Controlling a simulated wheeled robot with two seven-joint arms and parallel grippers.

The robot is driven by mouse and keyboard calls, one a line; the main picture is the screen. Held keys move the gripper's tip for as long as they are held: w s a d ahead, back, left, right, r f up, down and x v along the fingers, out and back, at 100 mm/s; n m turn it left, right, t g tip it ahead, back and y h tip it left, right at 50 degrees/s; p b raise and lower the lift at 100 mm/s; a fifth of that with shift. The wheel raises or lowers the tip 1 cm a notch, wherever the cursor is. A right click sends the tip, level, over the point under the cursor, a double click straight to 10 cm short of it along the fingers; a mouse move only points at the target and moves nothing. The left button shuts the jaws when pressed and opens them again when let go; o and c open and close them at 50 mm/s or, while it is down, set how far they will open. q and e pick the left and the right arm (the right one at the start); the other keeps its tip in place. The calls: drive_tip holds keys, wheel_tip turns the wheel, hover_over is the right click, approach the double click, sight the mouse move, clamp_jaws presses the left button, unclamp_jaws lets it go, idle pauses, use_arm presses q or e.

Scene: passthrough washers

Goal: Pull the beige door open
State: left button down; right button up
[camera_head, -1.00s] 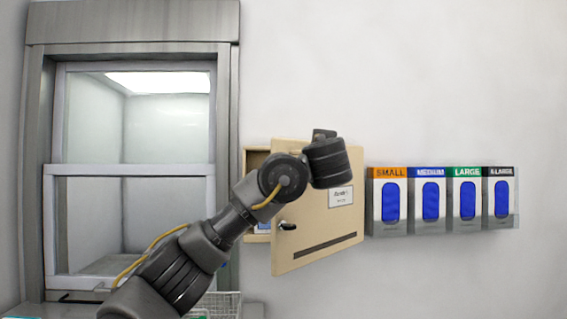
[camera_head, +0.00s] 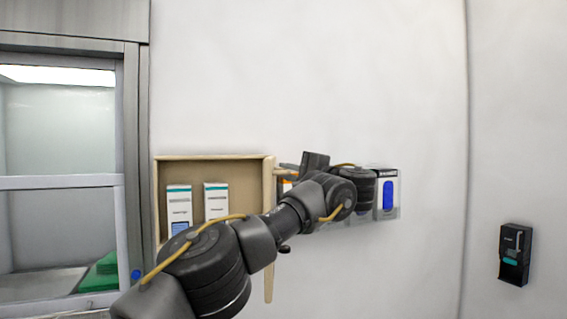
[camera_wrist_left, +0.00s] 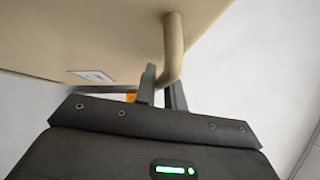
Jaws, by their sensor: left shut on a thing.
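The beige door (camera_head: 268,190) stands wide open, seen nearly edge-on at the right side of its beige wall cabinet (camera_head: 210,158) in the head view. In the left wrist view, the beige panel (camera_wrist_left: 90,30) fills the upper left, with a curved beige bar (camera_wrist_left: 173,50) running down to my fingers. My left gripper (camera_wrist_left: 163,90) has one finger on each side of that bar and is shut on it. In the head view my left arm crosses in front of the door and hides the fingers. My right gripper is out of view.
Two white boxes (camera_head: 216,200) stand inside the cabinet. Dispensers (camera_head: 387,194) hang on the wall right of the door, partly behind my arm. A pass-through window (camera_head: 60,182) is at left. A black wall device (camera_head: 515,255) is at far right. Bare wall lies between.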

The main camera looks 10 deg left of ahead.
use_arm(q)
drive_tip(key=shift+r+g, duration=0.1)
drive_tip(key=shift+g, duration=0.3)
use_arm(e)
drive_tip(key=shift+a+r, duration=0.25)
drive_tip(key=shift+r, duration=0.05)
use_arm(q)
drive_tip(key=c, duration=1.5)
unclamp_jaws()
drive_tip(key=shift+w+a, duration=0.1)
